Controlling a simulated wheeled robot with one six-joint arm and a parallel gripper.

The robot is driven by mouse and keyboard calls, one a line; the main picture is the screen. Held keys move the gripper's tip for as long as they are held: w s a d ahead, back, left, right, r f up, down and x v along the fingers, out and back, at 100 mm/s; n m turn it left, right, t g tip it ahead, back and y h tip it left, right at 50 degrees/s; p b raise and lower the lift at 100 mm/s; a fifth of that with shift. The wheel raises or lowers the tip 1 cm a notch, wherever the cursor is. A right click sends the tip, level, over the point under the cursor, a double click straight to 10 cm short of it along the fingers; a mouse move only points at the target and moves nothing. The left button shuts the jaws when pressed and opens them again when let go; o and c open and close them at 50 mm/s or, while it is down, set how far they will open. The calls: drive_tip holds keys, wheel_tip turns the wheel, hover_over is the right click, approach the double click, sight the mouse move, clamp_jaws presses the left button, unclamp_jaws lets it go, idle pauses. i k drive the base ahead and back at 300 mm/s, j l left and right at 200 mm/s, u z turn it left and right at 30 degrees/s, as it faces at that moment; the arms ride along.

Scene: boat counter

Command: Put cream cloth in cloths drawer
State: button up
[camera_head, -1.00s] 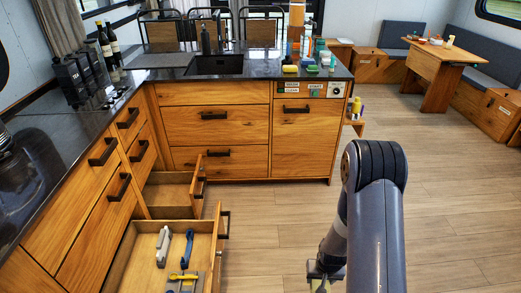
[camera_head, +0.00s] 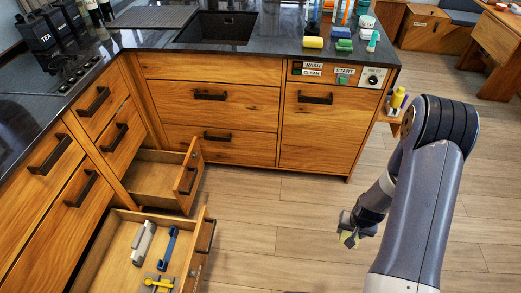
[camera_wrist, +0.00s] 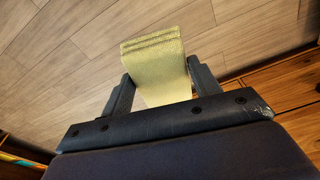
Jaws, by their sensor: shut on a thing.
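My gripper (camera_head: 354,232) hangs over the open floor right of the drawers. It is shut on a folded, pale yellow-cream cloth (camera_wrist: 153,58), which sticks out beyond the fingers in the wrist view. In the head view only a small bit of the cloth shows at the fingertips. Two drawers stand open at left. The farther open drawer (camera_head: 150,190) looks empty where I see inside. The nearer open drawer (camera_head: 122,252) holds several tools. No label shows on either, so I cannot tell which is the cloths drawer.
A white-grey tool (camera_head: 143,243), a blue-handled tool (camera_head: 168,248) and a yellow-handled tool (camera_head: 158,283) lie in the nearer drawer. Other drawers are shut. Sponges and bottles stand on the dark counter (camera_head: 270,47). The wooden floor (camera_head: 265,235) between drawers and gripper is clear.

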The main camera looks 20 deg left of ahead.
sight(165, 188)
drive_tip(key=i+u, duration=0.7)
drive_tip(key=i, duration=0.15)
drive_tip(key=i+l+u, duration=0.35)
drive_tip(key=i+u, duration=0.25)
drive_tip(key=u, duration=0.15)
drive_tip(key=i+u, duration=0.25)
drive_tip(key=u, duration=0.15)
drive_tip(key=i+u, duration=0.2)
drive_tip(key=u, duration=0.15)
drive_tip(key=i+l+u, duration=0.2)
drive_tip(key=u, duration=0.2)
drive_tip(key=i+l+u, duration=0.4)
